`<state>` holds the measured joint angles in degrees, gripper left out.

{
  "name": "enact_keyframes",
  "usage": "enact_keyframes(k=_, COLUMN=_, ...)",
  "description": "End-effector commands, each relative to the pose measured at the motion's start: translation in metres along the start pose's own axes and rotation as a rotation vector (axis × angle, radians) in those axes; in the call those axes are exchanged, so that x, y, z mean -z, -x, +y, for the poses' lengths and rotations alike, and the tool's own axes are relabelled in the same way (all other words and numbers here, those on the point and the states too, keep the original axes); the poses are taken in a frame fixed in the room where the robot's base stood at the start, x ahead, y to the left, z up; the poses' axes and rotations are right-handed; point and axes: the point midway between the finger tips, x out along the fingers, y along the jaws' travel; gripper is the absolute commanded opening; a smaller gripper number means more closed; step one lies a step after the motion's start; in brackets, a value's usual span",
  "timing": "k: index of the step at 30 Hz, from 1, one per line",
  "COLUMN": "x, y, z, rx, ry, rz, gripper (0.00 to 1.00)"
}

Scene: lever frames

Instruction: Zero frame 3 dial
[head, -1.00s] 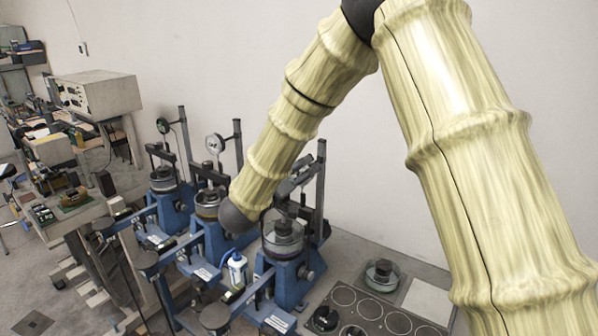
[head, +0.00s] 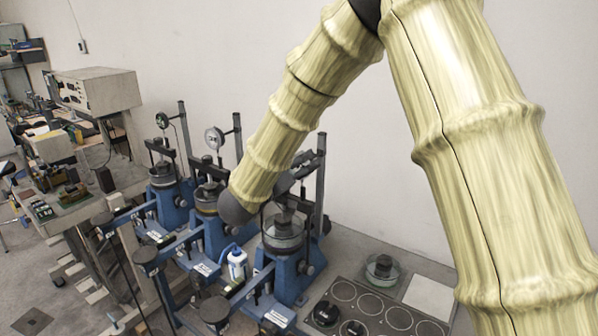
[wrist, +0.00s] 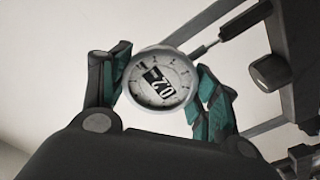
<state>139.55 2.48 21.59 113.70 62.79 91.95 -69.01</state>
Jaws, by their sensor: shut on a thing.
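In the wrist view my gripper (wrist: 163,78) is closed around a round dial gauge (wrist: 172,67), with one teal-padded finger against each side of its rim. The dial face is white with small marks round the edge and a large tilted "0.2" next to a dark patch. Its needle is too small to make out. In the head view the dial is hidden behind my arm, at the post of the nearest lever frame (head: 291,277). That frame is blue with a round cell and a dark weight on top.
Two similar blue lever frames stand to the left, with a green-rimmed dial (head: 162,120) and a white dial (head: 214,138) on their posts. A white bottle (head: 237,264) stands between frames. A tray with round recesses (head: 372,305) lies at lower right. The wall is behind.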

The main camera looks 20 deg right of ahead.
Motion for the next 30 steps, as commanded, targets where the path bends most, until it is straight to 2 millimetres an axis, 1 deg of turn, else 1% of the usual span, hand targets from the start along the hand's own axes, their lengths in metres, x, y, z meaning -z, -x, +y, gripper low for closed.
enact_keyframes(k=21, x=-0.0029, y=-0.0016, z=-0.0016, rx=-0.004, ry=-0.667, rz=0.005, gripper=0.38)
enact_keyframes(k=30, x=-0.0019, y=-0.0012, z=-0.0013, rx=-0.002, ry=-0.914, rz=0.004, gripper=0.37)
